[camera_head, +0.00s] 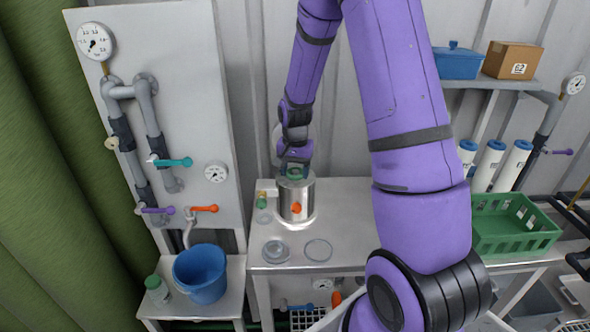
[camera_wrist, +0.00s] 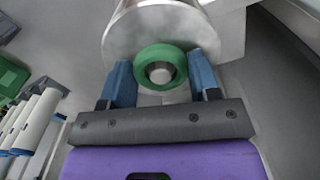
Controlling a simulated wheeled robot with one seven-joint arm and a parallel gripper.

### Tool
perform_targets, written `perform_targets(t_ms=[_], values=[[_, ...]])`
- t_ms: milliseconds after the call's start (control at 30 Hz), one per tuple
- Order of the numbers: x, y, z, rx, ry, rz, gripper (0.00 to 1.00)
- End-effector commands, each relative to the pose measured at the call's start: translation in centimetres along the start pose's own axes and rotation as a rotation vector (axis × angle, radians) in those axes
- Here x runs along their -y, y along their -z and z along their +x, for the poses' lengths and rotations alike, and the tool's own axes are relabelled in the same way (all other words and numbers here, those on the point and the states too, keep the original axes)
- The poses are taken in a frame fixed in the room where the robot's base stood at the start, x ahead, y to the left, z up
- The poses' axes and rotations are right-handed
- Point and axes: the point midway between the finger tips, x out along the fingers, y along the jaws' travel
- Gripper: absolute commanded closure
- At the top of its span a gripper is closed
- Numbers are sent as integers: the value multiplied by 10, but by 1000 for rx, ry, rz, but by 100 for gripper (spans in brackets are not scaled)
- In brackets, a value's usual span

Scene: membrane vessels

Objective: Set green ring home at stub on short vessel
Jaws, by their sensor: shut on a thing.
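The short vessel (camera_head: 296,204) is a steel cylinder standing on the steel table, with an orange knob on its front. Its top also shows in the wrist view (camera_wrist: 148,28). The green ring (camera_wrist: 160,54) is between the two blue fingers of my gripper (camera_wrist: 162,80), which is shut on it. The steel stub (camera_wrist: 160,72) shows through the middle of the ring, and the ring appears to be around or directly over it. I cannot tell how far down the ring sits. In the head view my gripper (camera_head: 295,167) is over the vessel top, and the ring (camera_head: 295,174) shows only slightly.
Two round glass-like dishes (camera_head: 318,250) lie in front of the vessel. Small fittings (camera_head: 262,203) are at its left. A green crate (camera_head: 515,222) and white cartridges (camera_head: 488,165) stand at the right. A piped wall panel (camera_head: 195,120) rises at the left.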

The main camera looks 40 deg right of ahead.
Motion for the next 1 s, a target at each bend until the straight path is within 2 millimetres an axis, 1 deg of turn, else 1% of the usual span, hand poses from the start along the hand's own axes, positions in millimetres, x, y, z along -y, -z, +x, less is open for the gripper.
perform_targets(t_ms=[300,333,433,767,867,1000], values=[[0,0,2,1,-1,0,66],[0,0,2,1,-1,0,37],[0,0,2,1,-1,-1,14],[0,0,-1,-1,1,-1,14],[0,1,-10,-3,2,-1,14],[1,1,-34,-5,3,-1,14]])
